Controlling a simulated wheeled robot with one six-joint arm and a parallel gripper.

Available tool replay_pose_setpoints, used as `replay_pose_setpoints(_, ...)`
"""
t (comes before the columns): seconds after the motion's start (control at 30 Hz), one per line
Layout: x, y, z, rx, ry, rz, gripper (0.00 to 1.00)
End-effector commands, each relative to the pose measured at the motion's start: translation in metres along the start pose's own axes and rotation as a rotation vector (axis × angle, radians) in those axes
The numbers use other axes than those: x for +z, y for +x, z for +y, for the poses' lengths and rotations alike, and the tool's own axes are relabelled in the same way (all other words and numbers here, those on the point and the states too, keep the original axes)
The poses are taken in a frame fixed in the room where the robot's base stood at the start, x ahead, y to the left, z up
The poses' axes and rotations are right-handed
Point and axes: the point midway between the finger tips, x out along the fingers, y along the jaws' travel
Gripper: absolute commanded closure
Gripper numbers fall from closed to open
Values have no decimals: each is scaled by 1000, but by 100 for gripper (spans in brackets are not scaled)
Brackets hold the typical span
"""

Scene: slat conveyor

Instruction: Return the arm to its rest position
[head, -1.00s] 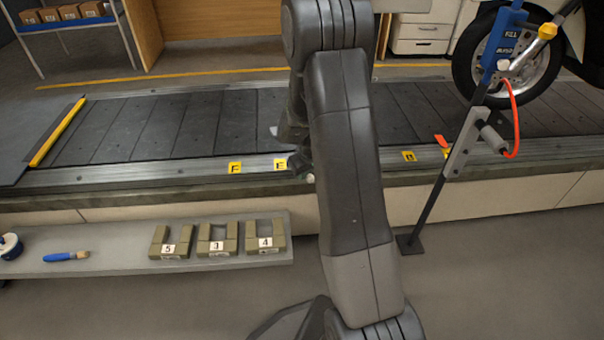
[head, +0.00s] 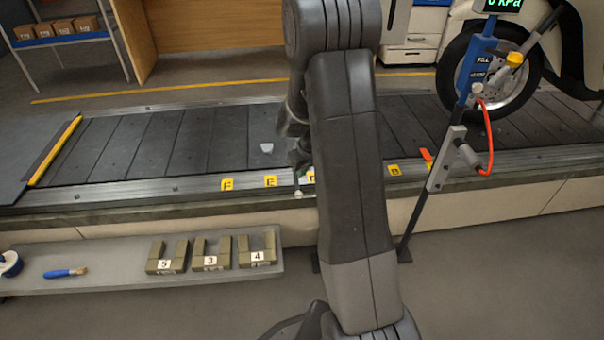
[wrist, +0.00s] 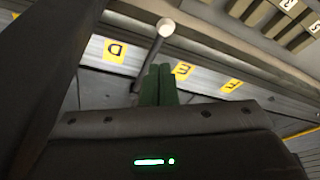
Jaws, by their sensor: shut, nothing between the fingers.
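My arm stands in the middle of the head view and hides part of the conveyor behind it. My gripper (head: 299,160) shows as a dark shape at the left edge of the arm, over the conveyor's near rail. In the wrist view its two green fingers (wrist: 158,72) are together with nothing between them.
The slat conveyor (head: 170,140) runs across, with yellow letter labels on its rail. A small pale piece (head: 267,148) lies on it. A shelf (head: 115,272) in front holds numbered olive blocks (head: 210,256) and a brush (head: 65,272). A gauge stand (head: 436,180) and wheel (head: 497,75) are right.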

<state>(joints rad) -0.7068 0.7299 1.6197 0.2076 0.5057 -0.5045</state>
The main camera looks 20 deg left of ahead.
Motion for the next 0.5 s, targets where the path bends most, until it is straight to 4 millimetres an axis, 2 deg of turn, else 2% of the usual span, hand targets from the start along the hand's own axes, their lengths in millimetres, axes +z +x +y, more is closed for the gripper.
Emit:
replay_pose_setpoints(0.1, -1, -4, 0, 0, 0, 0, 100)
replay_pose_setpoints(0.5, -1, 1, 0, 0, 0, 2, 100)
